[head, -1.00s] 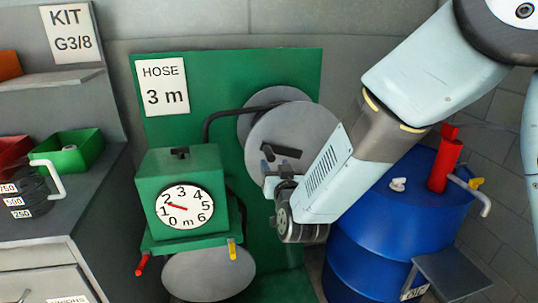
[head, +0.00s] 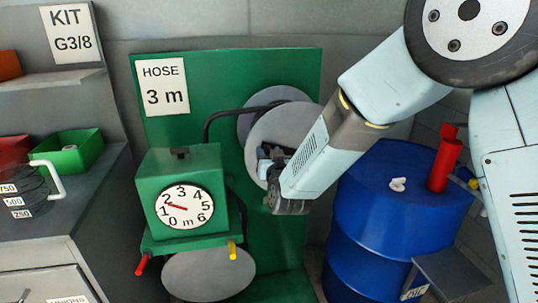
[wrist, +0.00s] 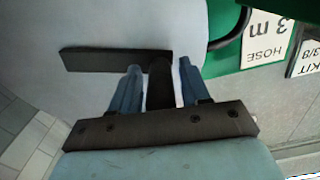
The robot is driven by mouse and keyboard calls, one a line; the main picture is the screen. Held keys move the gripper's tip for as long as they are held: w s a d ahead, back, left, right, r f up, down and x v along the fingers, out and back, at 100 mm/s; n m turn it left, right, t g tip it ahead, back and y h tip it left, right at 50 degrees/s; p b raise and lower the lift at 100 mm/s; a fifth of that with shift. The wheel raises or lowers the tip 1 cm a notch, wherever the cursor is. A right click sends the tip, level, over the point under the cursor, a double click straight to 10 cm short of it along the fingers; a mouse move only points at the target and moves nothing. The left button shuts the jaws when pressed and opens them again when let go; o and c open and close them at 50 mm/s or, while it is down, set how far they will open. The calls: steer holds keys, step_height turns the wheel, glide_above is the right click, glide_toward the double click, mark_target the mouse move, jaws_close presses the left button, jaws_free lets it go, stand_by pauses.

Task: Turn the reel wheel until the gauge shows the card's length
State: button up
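The grey reel wheel (head: 262,132) stands against the green board, with its crank mostly hidden by my gripper in the head view. In the wrist view the black crank arm (wrist: 105,60) lies across the wheel face (wrist: 80,25), and its black handle (wrist: 160,85) sits between my two blue fingers. My gripper (wrist: 160,80) looks open around the handle, with slim gaps beside it. In the head view my gripper (head: 268,170) is at the wheel's lower part. The gauge (head: 184,208) on the green box has its needle between 1 and 2. The card (head: 163,86) reads HOSE 3 m.
A blue drum (head: 390,220) with a red pump (head: 445,165) stands right of the reel, near my arm. A black hose (head: 215,118) runs from the reel to the green box (head: 180,165). A workbench with a green bin (head: 75,157) is at left.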

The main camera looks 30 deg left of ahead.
jaws_close()
stand_by(0.3)
steer(key=shift+s+r, duration=0.1)
